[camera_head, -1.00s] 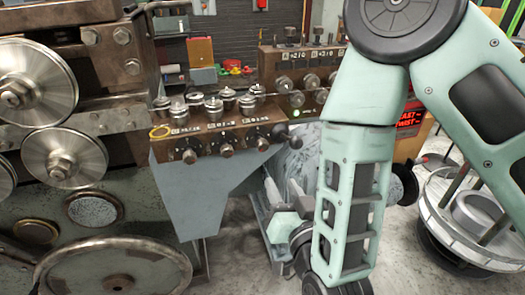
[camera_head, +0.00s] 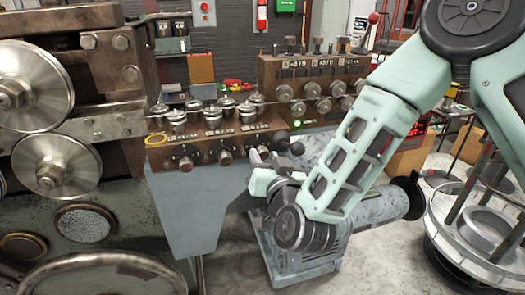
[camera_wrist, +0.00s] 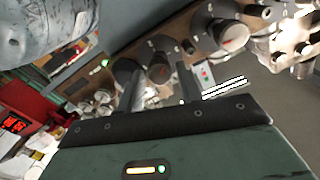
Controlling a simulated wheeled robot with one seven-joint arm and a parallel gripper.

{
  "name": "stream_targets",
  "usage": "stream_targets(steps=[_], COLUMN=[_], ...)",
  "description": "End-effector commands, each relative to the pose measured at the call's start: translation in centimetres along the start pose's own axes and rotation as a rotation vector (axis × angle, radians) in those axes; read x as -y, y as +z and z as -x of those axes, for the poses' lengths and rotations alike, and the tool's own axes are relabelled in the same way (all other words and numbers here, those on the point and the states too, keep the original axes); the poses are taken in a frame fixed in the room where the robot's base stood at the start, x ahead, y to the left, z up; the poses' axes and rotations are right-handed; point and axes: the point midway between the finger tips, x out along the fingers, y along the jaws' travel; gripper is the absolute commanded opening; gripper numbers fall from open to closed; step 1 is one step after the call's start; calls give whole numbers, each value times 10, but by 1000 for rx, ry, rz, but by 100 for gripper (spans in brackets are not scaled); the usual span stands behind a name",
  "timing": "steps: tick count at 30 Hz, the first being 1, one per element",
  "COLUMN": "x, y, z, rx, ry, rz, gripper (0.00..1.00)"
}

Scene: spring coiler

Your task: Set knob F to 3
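The near control panel (camera_head: 205,150) has a row of knobs on its front face; a left knob (camera_head: 186,163) and a middle knob (camera_head: 225,157) show in the head view. Their letters and settings are too small to read, so I cannot tell which is knob F. My gripper (camera_head: 270,157) is at the right end of this panel, partly hiding the knobs there. In the wrist view my gripper (camera_wrist: 157,88) has its two fingers apart, with a dark round knob (camera_wrist: 158,68) beyond and between them. Another knob with a reddish mark (camera_wrist: 232,36) is to the right.
A second panel (camera_head: 310,85) with more knobs stands behind at right. A green light (camera_head: 298,124) glows near the gripper. Several metal cylinders (camera_head: 213,117) stand on the near panel. Large rollers (camera_head: 55,162) are at left, a round metal stand (camera_head: 480,250) at right.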

Motion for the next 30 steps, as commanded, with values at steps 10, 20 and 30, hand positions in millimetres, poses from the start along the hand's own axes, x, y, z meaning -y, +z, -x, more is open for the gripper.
stream_targets(steps=[10,20,30], x=[0,0,-1], y=[0,0,2], z=[-25,-25,-25], rx=[0,0,0], ry=[0,0,1], rz=[0,0,-30], gripper=[36,5,4])
